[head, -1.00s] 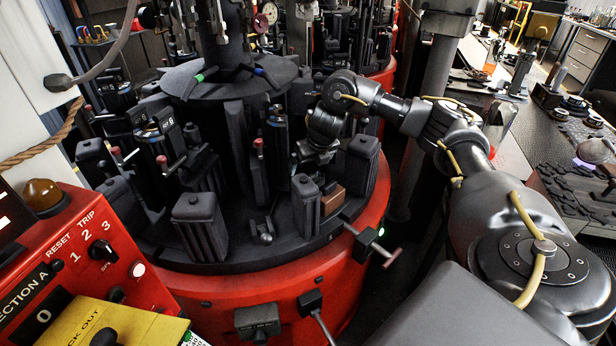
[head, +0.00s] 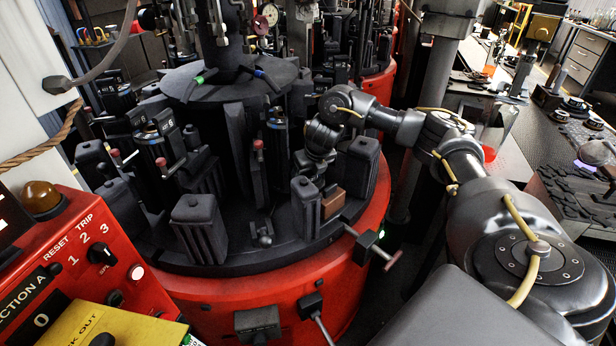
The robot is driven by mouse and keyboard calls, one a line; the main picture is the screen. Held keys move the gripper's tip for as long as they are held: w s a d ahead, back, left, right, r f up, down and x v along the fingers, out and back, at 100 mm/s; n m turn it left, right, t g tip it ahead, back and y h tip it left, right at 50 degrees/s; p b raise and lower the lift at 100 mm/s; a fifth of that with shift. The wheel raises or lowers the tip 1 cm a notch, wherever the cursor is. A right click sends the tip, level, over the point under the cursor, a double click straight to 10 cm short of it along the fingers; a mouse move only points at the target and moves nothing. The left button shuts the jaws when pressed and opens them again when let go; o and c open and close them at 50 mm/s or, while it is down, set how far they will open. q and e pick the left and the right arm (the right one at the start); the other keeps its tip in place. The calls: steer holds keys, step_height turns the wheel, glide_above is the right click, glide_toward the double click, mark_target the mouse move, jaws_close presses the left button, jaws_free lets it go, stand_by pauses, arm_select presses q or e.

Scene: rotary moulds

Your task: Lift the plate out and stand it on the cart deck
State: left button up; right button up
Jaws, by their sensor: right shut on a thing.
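My right gripper (head: 312,172) reaches in over the right side of the rotary machine, pointing down among the dark moulds. Its jaws are shut on a dark thing, which I take to be the plate; it is mostly hidden by the hand and blends into the dark parts around it. A dark ribbed block (head: 305,205) stands just in front of the gripper. A brown block (head: 333,203) sits to its right. My left gripper is not in view. I cannot make out the cart deck for certain.
The round dark table (head: 285,250) has a red base (head: 235,293). A clamp with a T-handle (head: 366,246) sticks out at the right rim. A red control panel (head: 95,255) stands at front left.

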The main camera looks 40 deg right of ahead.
steer(key=shift+r, duration=0.1)
steer(key=shift+w+r, duration=0.1)
steer(key=shift+r, duration=0.2)
step_height(320, 180, up, 8)
steer(key=shift+r+p, duration=0.15)
steer(key=shift+p, duration=0.9)
steer(key=shift+r, duration=0.5)
